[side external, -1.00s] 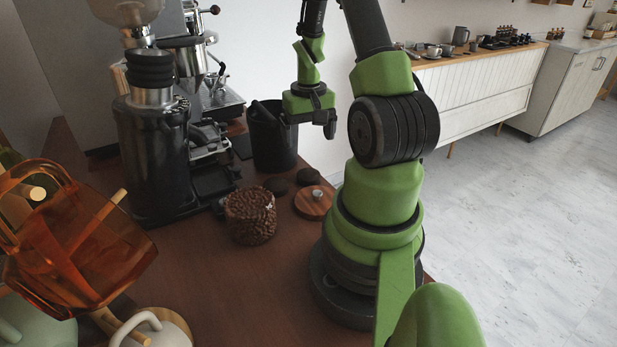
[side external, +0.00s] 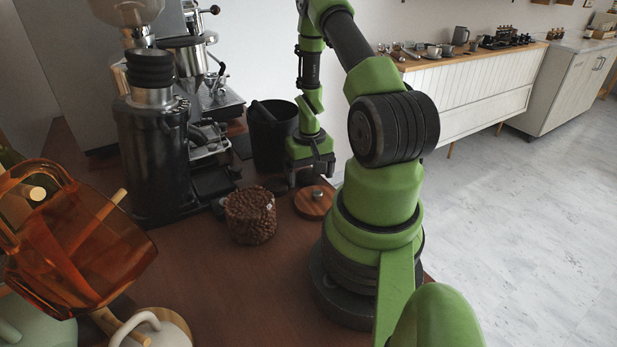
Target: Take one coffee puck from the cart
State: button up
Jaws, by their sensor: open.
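A dark round coffee puck (side external: 276,187) lies on the brown cart top (side external: 285,280), just behind the jar of beans. A second puck is mostly or wholly hidden behind my gripper. My gripper (side external: 310,180) is open and points down, low over the cart top at the hidden puck's place. It is to the right of the visible puck and apart from it. I cannot tell whether the hidden puck is between the fingers.
A glass jar of coffee beans (side external: 250,217) and a wooden lid with a metal knob (side external: 313,205) stand close in front. A black bin (side external: 272,140) is just behind. The grinder (side external: 155,150) and espresso machine are left; an orange pitcher (side external: 85,245) is at front left.

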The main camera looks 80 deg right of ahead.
jog(key=c, duration=1)
jog(key=shift+r, duration=0.15)
